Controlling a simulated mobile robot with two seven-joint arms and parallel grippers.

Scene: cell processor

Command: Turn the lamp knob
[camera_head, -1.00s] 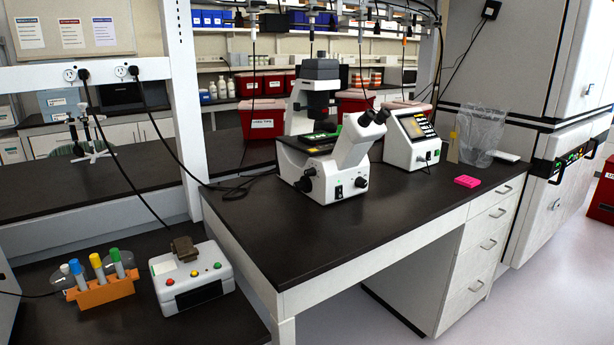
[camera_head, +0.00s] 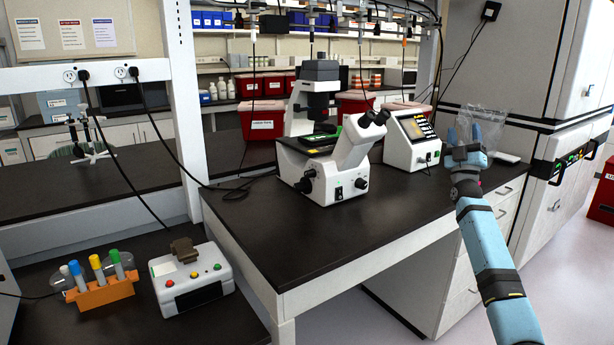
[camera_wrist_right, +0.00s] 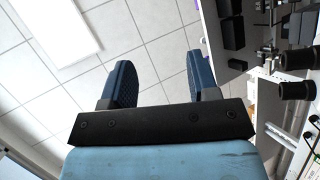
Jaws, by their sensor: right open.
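The white microscope (camera_head: 330,165) stands upright on the black bench, with its eyepieces (camera_head: 374,118) pointing up and right. A dark round knob (camera_head: 361,183) sits low on its right side, and another dark knob (camera_head: 304,184) is at its front left. I cannot tell which one is the lamp knob. My right gripper (camera_head: 466,132) is raised over the right end of the bench, right of the microscope and apart from it. Its two blue fingers are apart and empty in the right wrist view (camera_wrist_right: 162,85). My left gripper is not in view.
A white device with a screen (camera_head: 412,140) stands right of the microscope. A clear bag (camera_head: 488,122) is behind my right gripper. An orange tube rack (camera_head: 104,292) and a white box with buttons (camera_head: 190,282) are at the lower left. The bench's front middle (camera_head: 290,240) is clear.

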